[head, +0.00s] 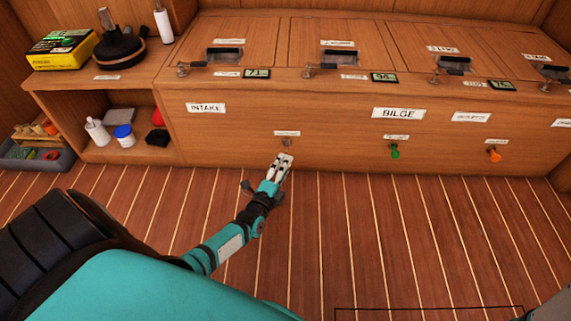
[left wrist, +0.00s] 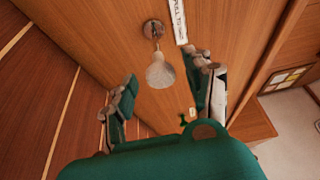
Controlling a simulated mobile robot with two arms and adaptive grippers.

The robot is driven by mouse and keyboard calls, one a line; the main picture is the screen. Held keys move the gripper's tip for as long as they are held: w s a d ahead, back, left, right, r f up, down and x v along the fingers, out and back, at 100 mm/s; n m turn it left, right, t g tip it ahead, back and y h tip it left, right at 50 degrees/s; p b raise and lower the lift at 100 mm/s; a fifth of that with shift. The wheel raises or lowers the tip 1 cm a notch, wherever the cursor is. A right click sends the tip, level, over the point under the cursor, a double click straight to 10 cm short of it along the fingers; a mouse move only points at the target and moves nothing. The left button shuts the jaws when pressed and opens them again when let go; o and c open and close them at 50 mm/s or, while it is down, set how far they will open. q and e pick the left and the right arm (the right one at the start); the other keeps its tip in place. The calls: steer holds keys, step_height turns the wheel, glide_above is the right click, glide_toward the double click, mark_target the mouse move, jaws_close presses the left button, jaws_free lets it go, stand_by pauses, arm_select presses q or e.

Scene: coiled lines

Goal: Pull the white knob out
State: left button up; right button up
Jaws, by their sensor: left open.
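The white knob (left wrist: 160,72) is pear-shaped and hangs from a round metal mount on the wooden cabinet front, under a white label strip. In the head view the knob (head: 287,142) shows only as a small pale shape below its label, just beyond my fingertips. My left gripper (head: 281,161) reaches toward it from the front. In the left wrist view the two fingers stand apart on either side of the knob, with gaps visible, so the gripper is open and empty. I cannot see my right gripper.
A green knob (head: 395,151) and an orange knob (head: 494,155) stick out of the same cabinet front to the right. An open shelf with bottles (head: 97,132) stands to the left. The striped wooden floor (head: 340,230) is clear in front.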

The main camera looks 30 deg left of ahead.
arm_select(q)
steer(key=s, duration=0.3)
steer(key=s+d, duration=0.1)
steer(key=s, duration=0.1)
steer(key=shift+s, duration=0.3)
